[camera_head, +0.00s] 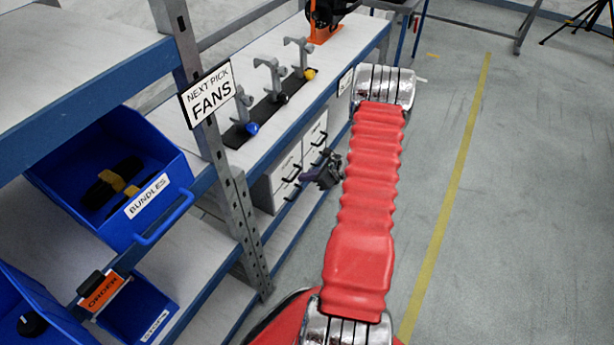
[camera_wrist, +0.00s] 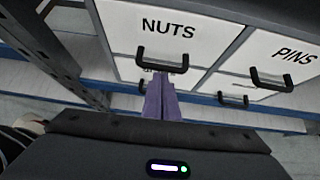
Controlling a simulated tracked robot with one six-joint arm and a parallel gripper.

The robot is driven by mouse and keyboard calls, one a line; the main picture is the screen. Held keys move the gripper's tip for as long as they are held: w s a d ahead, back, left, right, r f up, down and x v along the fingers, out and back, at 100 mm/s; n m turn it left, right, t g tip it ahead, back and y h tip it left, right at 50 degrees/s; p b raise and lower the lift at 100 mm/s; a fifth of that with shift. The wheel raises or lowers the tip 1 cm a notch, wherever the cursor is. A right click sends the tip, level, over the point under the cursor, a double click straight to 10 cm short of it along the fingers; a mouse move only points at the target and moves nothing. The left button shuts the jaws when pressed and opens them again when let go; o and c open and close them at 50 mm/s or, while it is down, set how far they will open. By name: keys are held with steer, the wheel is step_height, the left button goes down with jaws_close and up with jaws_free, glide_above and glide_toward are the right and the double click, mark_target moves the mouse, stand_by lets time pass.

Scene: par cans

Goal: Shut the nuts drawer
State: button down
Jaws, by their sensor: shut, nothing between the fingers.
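The nuts drawer (camera_wrist: 193,47) has a white front lettered NUTS, and it fills the upper middle of the wrist view. Its black bar handle (camera_wrist: 162,57) is low on the front. I cannot tell how far the drawer stands out. My gripper (camera_wrist: 163,78) is shut and empty, its purple fingers together. Their tips appear just below the handle and overlap its lower edge in the picture; contact cannot be told. In the head view my gripper (camera_head: 322,172) is dark and small beside the white drawer unit (camera_head: 281,178), partly beside my red arm.
The pins drawer (camera_wrist: 285,75) is to the right, with another handled drawer (camera_wrist: 238,90) below. Workbench posts and a shelf are at left. A blue bundles bin (camera_head: 112,180) sits on the near shelf. The floor (camera_head: 520,200) on the right is clear.

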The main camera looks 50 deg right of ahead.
steer(key=s+f+v, duration=0.1)
steer(key=f+v, duration=0.1)
steer(key=v, duration=1)
steer(key=shift+s+d, duration=0.2)
steer(key=shift+s, duration=0.35)
